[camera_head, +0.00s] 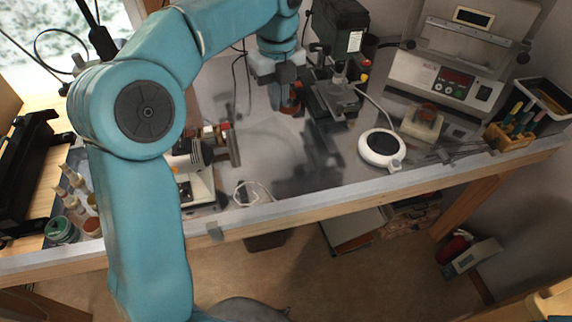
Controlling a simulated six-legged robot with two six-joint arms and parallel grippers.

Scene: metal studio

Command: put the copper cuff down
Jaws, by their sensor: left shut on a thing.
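My left arm comes in from the left, and its left gripper (284,98) points down over the back middle of the metal-topped bench (262,150). The gripper is shut on the copper cuff (293,106), a small reddish-brown piece at its fingertips. The fingers partly hide the cuff, and I cannot tell whether it touches the bench top. My right gripper is not in view.
A dark machine (335,90) stands close right of the gripper. A round white device (382,148), a cream block with a reddish top (424,122) and a control-panel machine (445,75) are farther right. A small lathe-like machine (195,170) stands left. Bench top before the gripper looks clear.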

